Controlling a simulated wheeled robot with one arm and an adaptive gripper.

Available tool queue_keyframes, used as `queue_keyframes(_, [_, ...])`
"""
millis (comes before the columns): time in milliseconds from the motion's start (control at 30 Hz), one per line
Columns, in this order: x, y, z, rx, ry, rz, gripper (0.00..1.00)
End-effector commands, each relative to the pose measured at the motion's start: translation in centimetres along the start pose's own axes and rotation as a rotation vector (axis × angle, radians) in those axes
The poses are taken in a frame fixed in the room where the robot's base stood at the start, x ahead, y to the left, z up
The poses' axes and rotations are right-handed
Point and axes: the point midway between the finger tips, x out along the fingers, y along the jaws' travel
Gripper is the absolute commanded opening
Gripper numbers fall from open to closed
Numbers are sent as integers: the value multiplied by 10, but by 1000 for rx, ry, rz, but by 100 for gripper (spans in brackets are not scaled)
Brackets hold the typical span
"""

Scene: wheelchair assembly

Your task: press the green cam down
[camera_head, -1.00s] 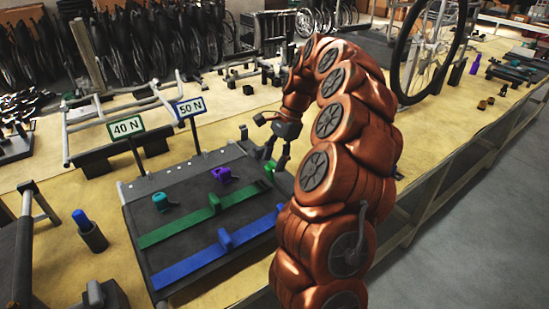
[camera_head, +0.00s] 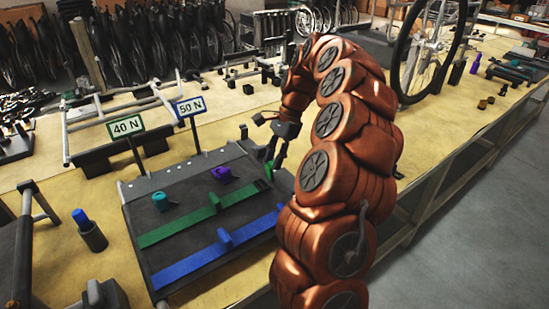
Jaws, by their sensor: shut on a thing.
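A green strap (camera_head: 180,228) lies across the dark board (camera_head: 140,194), with an upright green cam (camera_head: 214,202) near its middle. At the strap's right end is a small green piece (camera_head: 268,172). My gripper (camera_head: 272,167) points down at this end, to the right of and apart from the upright cam. Its fingers are close together around the small green piece, and their tips are partly hidden. A blue strap (camera_head: 190,263) with an upright blue cam (camera_head: 224,237) lies parallel in front.
Teal (camera_head: 160,201) and purple (camera_head: 222,174) pieces lie on the board. The 40 N (camera_head: 126,126) and 50 N (camera_head: 190,107) signs stand behind it. A blue-topped holder (camera_head: 90,232) stands at left. My arm hides the board's right side. A metal frame (camera_head: 120,110) lies behind.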

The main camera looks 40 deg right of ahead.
Motion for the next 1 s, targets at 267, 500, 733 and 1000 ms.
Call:
queue_keyframes(267, [4, 1, 6, -1, 95, 4, 0])
queue_keyframes(500, [10, 2, 15, -1, 242, 4, 0])
queue_keyframes(733, [14, 1, 24, -1, 386, 1, 0])
queue_keyframes(1000, [19, 1, 32, 0, 515, 3, 0])
